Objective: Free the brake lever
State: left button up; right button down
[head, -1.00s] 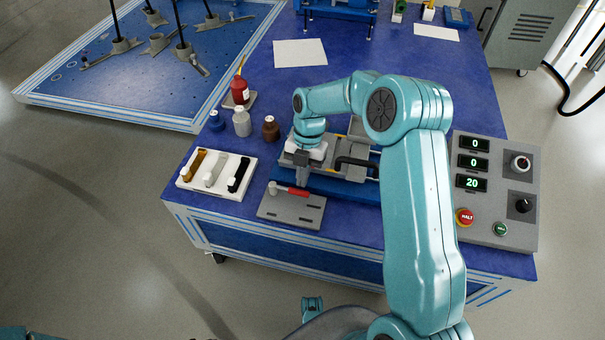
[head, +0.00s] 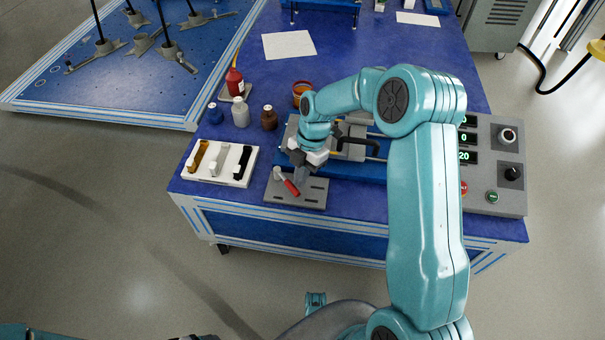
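The brake lever (head: 290,186) has a red grip and a light grey pivot post. It sits on a slotted grey plate (head: 312,197) at the front edge of the blue table. The lever points from its post toward the lower right. My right gripper (head: 299,181) points down at the lever, with its grey fingers right beside or against it. The wrist and fingers hide part of the lever, and I cannot tell whether the fingers are open or shut. My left gripper is out of view.
A white tray (head: 188,179) with brown, white and black pieces lies to the left. A grey fixture with a black handle (head: 358,144) is on the right, then a control box (head: 495,203).

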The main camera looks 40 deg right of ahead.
jog(key=shift+s+a+f, duration=0.15)
jog(key=shift+s+a, duration=0.05)
jog(key=shift+a, duration=0.3)
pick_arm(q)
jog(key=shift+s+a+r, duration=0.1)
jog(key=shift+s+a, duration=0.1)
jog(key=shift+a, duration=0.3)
pick_arm(e)
jog(key=shift+a, duration=0.4)
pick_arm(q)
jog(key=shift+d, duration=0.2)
pick_arm(e)
jog(key=shift+a, duration=0.2)
